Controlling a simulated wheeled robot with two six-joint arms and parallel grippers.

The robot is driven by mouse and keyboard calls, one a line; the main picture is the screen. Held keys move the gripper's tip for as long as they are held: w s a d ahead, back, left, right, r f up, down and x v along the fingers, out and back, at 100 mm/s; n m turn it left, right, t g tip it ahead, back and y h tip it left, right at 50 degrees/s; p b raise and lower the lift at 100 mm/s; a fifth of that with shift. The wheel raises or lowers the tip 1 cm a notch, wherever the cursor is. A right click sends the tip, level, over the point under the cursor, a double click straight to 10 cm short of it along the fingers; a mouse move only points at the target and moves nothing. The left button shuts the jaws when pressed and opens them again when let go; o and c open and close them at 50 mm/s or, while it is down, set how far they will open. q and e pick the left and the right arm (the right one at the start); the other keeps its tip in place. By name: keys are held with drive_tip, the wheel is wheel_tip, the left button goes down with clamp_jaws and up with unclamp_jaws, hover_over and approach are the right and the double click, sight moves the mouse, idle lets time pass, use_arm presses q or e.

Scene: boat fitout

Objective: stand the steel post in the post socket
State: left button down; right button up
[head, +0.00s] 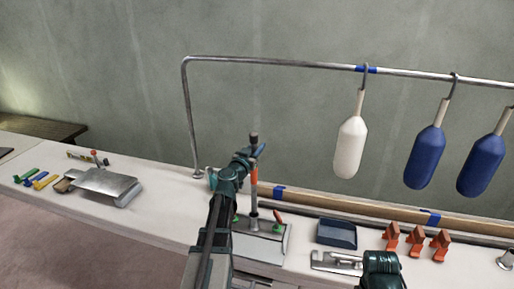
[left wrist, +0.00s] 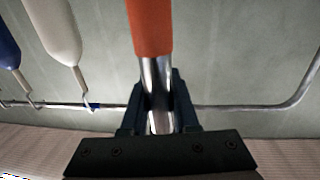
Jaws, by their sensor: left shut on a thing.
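The steel post (head: 254,205) is upright, with an orange band and a dark top end. My left gripper (head: 250,158) is shut on it near its upper part. In the left wrist view the post (left wrist: 158,75) runs between the fingers (left wrist: 158,115), with the orange band beyond them. The post's lower end is over a grey plate (head: 272,241) on the bench, near a red-handled lever (head: 278,217). I cannot tell whether the end sits in a socket there or is in front of it. My right arm's end (head: 382,268) shows at the bottom edge; its fingers are not clear.
A metal rail (head: 270,59) stands behind, with a white fender (head: 351,146) and blue fenders (head: 426,155) hanging from it. A dark blue tray (head: 337,234) and orange clamps (head: 391,237) are on the right. A metal box (head: 103,185) is on the left; bench between is clear.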

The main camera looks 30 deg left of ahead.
use_arm(q)
wheel_tip(320, 180, down, 9)
drive_tip(key=b, duration=0.8)
use_arm(e)
wheel_tip(320, 180, down, 9)
use_arm(q)
drive_tip(key=shift+r, duration=0.1)
use_arm(e)
drive_tip(key=shift+r, duration=0.1)
use_arm(q)
drive_tip(key=c, duration=0.6)
unclamp_jaws()
drive_tip(key=shift+s, duration=0.2)
